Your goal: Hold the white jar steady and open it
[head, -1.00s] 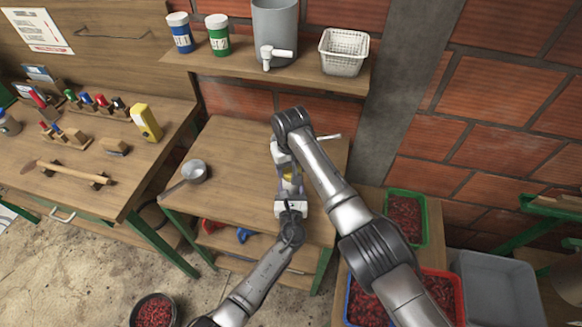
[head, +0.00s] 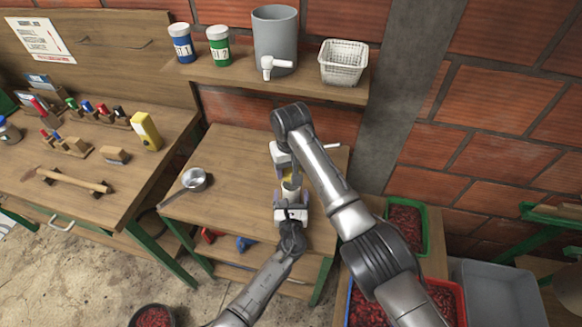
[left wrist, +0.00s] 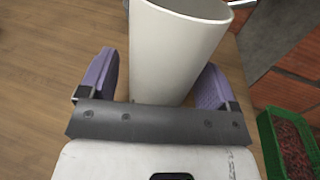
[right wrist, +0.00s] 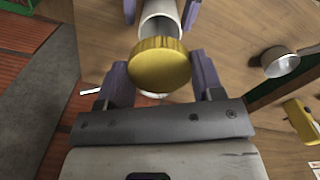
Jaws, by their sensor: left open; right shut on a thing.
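The white jar (head: 289,193) is over the wooden table, with its open mouth showing in the head view and the left wrist view (left wrist: 170,50). My left gripper (head: 290,199) is open, its purple fingers on either side of the jar. I cannot tell whether the jar rests on the table. The yellow lid (right wrist: 161,65) is off the jar, in front of its mouth in the right wrist view. My right gripper (right wrist: 160,78) is shut on the lid. The right forearm hides part of this gripper in the head view.
A metal pan (head: 194,180) lies on the table (head: 235,165) to the left. A shelf above holds jars, a grey dispenser (head: 275,40) and a white basket (head: 343,62). Crates of red fruit (head: 407,225) stand at the right. The table's left part is mostly clear.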

